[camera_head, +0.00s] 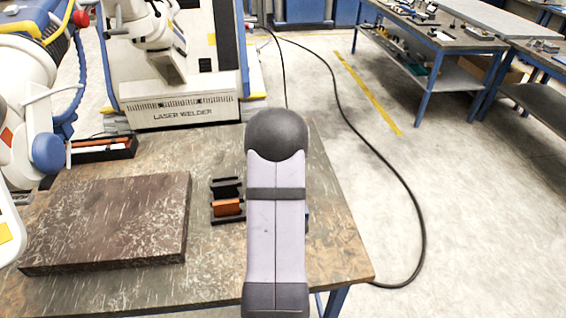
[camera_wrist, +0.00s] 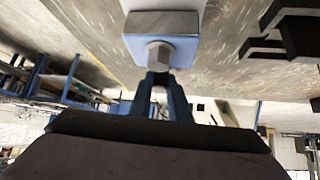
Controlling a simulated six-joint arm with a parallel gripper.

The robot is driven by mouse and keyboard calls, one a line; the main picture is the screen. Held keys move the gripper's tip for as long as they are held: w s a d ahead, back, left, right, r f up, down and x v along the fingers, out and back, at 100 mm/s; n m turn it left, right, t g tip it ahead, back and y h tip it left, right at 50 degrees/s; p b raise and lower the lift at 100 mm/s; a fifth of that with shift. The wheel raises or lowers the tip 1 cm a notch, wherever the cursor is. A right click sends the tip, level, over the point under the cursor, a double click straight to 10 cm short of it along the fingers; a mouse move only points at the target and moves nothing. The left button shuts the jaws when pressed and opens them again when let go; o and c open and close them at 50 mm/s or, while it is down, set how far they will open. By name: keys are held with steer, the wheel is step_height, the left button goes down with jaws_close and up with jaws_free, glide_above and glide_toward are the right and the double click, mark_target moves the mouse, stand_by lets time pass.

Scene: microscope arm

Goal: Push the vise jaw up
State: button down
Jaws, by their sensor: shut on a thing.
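In the wrist view, my gripper (camera_wrist: 158,79) is shut, its fingertips closed around the end of a grey hexagonal stub (camera_wrist: 158,55). The stub sticks out of a block (camera_wrist: 160,24) with a grey side and a blue face. A black stepped part (camera_wrist: 300,35), likely that fixture, shows at the right of the wrist view, apart from my gripper.
A thick dark slab (camera_head: 110,220) lies on the worn table (camera_head: 335,262) at the left. A black tray (camera_head: 100,148) lies behind it. A laser welder (camera_head: 185,110) stands at the back. The table's right edge is close to my arm.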

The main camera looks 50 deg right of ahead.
steer(key=shift+s+a+f+b, duration=0.15)
steer(key=shift+s+a+b, duration=0.15)
steer(key=shift+b, duration=0.25)
steer(key=shift+s+a+b, duration=2.05)
steer(key=shift+s+a, duration=0.35)
steer(key=shift+s, duration=0.05)
steer(key=c, duration=1.6)
jaws_free()
steer(key=shift+c, duration=0.2)
steer(key=shift+a+r, duration=0.1)
steer(key=shift+r, duration=0.15)
steer(key=v, duration=0.7)
